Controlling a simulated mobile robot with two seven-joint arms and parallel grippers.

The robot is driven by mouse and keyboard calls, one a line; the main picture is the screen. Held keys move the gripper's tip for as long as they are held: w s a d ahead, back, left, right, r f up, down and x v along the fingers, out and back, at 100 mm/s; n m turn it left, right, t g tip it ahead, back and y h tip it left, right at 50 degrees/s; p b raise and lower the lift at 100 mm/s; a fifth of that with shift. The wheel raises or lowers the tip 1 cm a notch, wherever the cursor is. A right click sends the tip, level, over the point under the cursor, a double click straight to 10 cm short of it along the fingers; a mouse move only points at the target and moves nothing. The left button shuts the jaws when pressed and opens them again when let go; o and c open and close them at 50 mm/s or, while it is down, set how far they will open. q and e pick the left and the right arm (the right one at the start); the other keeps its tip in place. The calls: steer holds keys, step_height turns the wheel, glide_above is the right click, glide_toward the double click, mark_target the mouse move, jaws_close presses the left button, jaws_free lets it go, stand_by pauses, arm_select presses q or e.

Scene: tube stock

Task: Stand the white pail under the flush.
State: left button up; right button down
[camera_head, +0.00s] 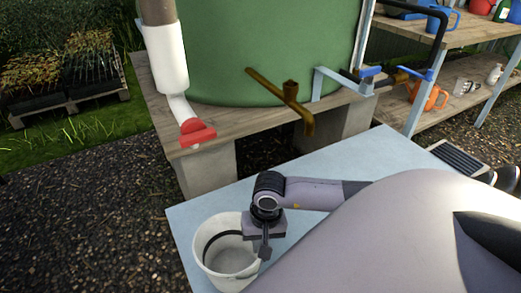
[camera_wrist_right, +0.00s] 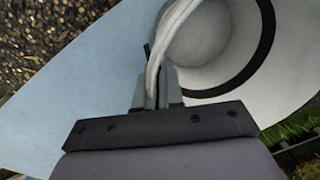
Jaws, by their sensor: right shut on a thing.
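The white pail (camera_head: 225,262) is upright at the near left of the pale blue tabletop. I cannot tell whether its base touches the top. My right gripper (camera_head: 264,248) is shut on the pail's right rim. In the right wrist view, the fingers (camera_wrist_right: 158,92) pinch the white rim (camera_wrist_right: 172,40), and the inside of the pail shows beyond, with a dark band. The flush is a white pipe (camera_head: 165,58) with a red end (camera_head: 197,134), hanging by the left corner of the wooden stand, beyond and left of the pail. My left gripper is not in view.
The pale blue table (camera_head: 345,165) is largely clear behind my right arm. A green tank (camera_head: 265,50) stands on the wooden stand (camera_head: 235,125), with a brown tap (camera_head: 290,97) jutting forward. Dark gravel (camera_head: 90,205) lies open on the left. Shelves (camera_head: 465,110) with cans stand at right.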

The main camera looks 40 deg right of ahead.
steer(key=shift+w+d+f+b, duration=0.2)
steer(key=shift+w+b, duration=0.1)
steer(key=shift+w, duration=0.4)
steer(key=shift+w+d+f+b, duration=0.1)
steer(key=shift+w+d+b, duration=0.15)
steer(key=shift+w, duration=0.45)
arm_select(q)
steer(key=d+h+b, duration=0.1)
steer(key=b, duration=0.1)
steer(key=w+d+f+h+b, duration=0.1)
steer(key=b, duration=0.1)
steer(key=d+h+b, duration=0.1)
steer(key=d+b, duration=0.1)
steer(key=b, duration=0.1)
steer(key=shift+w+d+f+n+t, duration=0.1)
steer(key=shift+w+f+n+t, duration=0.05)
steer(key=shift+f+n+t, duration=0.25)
arm_select(e)
steer(key=w+d+f, duration=0.2)
steer(key=w, duration=0.8)
steer(key=shift+w+d, duration=0.35)
steer(key=shift+d, duration=0.05)
arm_select(q)
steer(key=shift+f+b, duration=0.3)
steer(key=shift+b, duration=0.05)
arm_select(e)
steer(key=shift+f, duration=0.35)
steer(key=c, duration=1.2)
jaws_free()
